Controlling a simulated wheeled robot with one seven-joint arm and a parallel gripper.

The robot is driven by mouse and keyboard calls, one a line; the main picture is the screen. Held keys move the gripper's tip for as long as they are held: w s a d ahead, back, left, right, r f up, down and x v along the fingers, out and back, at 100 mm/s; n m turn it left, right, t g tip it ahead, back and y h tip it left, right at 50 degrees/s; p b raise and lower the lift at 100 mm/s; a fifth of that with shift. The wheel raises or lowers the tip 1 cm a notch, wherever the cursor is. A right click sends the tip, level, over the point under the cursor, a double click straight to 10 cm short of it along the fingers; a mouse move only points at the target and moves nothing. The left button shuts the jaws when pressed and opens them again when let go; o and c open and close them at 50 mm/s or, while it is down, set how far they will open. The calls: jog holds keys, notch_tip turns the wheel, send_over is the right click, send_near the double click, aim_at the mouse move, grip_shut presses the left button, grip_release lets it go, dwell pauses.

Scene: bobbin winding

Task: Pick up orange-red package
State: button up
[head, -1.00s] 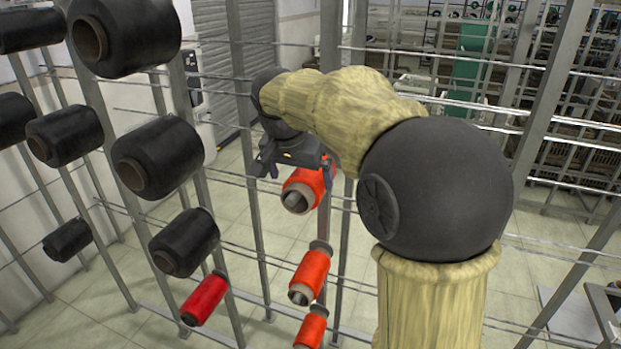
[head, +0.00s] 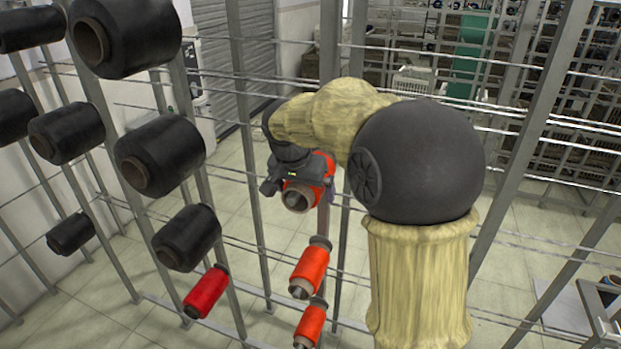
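Several orange-red packages sit on a rack post in the middle of the head view. The top package (head: 314,181) is partly covered by my gripper (head: 284,188). My gripper is right at this package, in front of and over its upper left side. Its fingers are dark and small here, and I cannot tell whether they touch the package or how far apart they are. A second orange-red package (head: 310,268) is below, and a third (head: 311,324) is lower still. Both are clear of my gripper.
Several black packages (head: 161,155) hang on the rack at left, with a red package (head: 206,292) below them. Grey posts (head: 250,130) and thin horizontal rods surround my arm. A small grey table (head: 575,310) stands at lower right.

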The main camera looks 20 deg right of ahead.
jog(key=c, duration=1.1)
jog(key=shift+r, duration=0.2)
